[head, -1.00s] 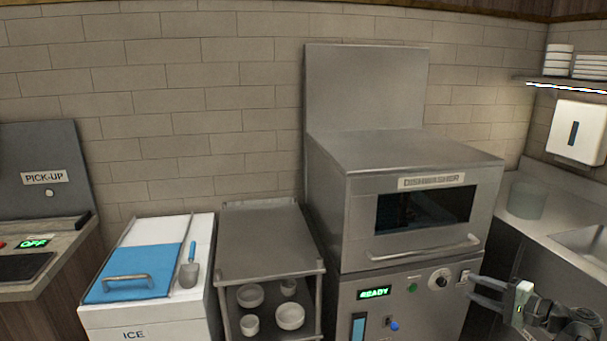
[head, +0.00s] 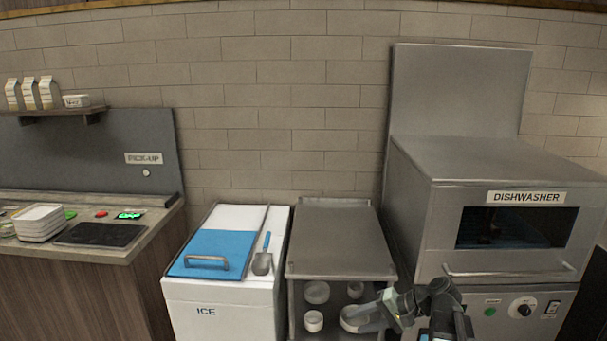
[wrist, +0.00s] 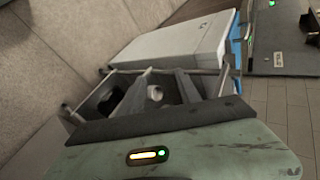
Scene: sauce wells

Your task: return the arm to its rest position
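My arm shows at the bottom of the head view, right of centre. My gripper (head: 348,318) points left, in front of the open shelf cart (head: 342,238) and beside the dishwasher (head: 480,200). In the wrist view the two dark fingers of my gripper (wrist: 163,72) stand apart with a gap between them, so it is open. Nothing is held between them. A white bowl (wrist: 155,93) shows through the gap, beyond the fingers.
White bowls (head: 314,321) stand on the cart's lower shelf, partly behind my gripper. The ice bin (head: 225,310) with its blue lid (head: 213,250) and a scoop (head: 263,260) is left of the cart. The pick-up counter (head: 120,252) with stacked dishes (head: 40,222) is farther left.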

